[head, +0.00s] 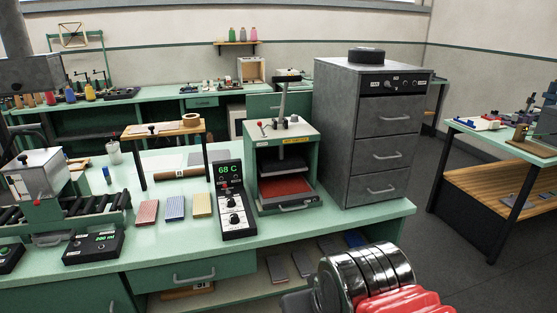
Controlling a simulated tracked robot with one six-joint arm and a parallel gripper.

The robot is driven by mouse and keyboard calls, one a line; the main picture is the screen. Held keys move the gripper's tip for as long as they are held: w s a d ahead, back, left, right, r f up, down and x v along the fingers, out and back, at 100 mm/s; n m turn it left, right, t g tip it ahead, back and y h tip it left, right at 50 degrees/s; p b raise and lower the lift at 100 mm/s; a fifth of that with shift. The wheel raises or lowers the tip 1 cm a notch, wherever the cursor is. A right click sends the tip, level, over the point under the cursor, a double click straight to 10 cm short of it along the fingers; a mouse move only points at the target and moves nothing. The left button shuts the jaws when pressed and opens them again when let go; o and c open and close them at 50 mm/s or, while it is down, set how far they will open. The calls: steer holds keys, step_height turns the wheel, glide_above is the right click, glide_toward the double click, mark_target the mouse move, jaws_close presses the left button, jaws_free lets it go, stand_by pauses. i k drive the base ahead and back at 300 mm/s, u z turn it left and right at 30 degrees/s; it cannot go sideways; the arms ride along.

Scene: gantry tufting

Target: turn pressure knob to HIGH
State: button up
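The label of the pressure knob is too small to read, so I cannot tell for sure which knob it is. A black control box (227,173) with a green "68 C" display stands on the bench, left of a green press (271,137). Chrome rings and red parts of my arm (372,276) fill the lower right, in front of the bench and apart from the box. My gripper cannot be made out.
A grey drawer cabinet (368,135) with a dark knobbed panel (395,83) stands at the bench's right. Red, blue and yellow blocks (174,208) lie left of the box. Bench front (300,225) is clear.

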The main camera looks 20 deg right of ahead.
mark_target(294, 118)
steer(key=z, duration=0.45)
steer(key=i, duration=1.35)
steer(key=u, duration=0.45)
